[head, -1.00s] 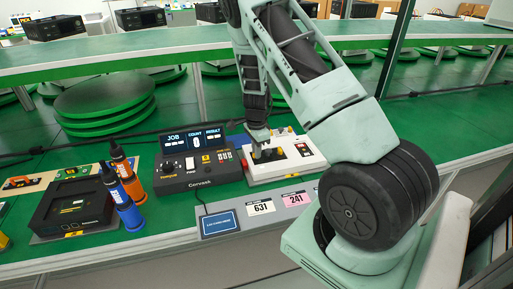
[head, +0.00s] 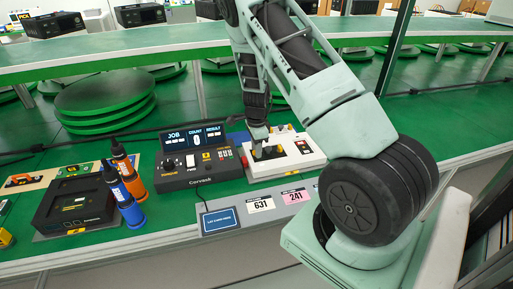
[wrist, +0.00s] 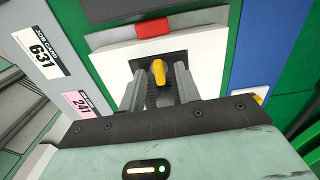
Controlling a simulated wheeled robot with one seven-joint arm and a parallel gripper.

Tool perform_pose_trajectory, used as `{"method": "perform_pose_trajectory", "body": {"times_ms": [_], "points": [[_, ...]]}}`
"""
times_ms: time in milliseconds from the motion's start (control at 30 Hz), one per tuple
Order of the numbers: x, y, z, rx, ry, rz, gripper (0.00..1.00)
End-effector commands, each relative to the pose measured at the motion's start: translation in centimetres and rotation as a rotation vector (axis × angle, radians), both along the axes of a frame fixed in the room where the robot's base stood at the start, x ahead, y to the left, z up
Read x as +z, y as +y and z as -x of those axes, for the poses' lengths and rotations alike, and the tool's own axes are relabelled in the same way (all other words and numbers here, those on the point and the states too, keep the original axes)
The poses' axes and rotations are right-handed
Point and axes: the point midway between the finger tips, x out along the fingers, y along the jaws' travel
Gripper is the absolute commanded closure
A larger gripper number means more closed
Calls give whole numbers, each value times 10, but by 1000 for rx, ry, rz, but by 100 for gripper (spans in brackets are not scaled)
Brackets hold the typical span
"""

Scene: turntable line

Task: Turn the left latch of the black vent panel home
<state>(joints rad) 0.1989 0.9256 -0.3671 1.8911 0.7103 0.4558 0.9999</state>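In the wrist view a yellow latch (wrist: 158,72) stands up from a dark panel (wrist: 174,57) set in a white housing. The two grey fingers of my gripper (wrist: 160,88) are apart, one on each side of the latch, with a visible gap to it. In the head view my gripper (head: 259,142) points down over the left part of the dark panel (head: 297,148) in the white housing (head: 287,170). The gripper covers the latch there. The latch's exact angle and any second latch are hard to make out.
A black console (head: 197,169) with a lit display stands close to the left of the housing. Job cards 631 (head: 261,205) and 241 (head: 292,197) lie in front. Blue (head: 127,206) and orange (head: 131,177) bottles stand further left, beside a black device (head: 72,203).

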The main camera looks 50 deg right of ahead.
Motion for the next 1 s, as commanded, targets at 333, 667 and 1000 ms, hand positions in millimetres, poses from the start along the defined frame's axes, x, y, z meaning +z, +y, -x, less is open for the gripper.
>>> {"method": "perform_pose_trajectory", "body": {"times_ms": [333, 667, 1000], "points": [[9, 0, 0, 1, -1, 0, 67], [77, 1, -1, 3, -5, 2, 67], [150, 0, 0, 1, -2, 0, 67]]}}
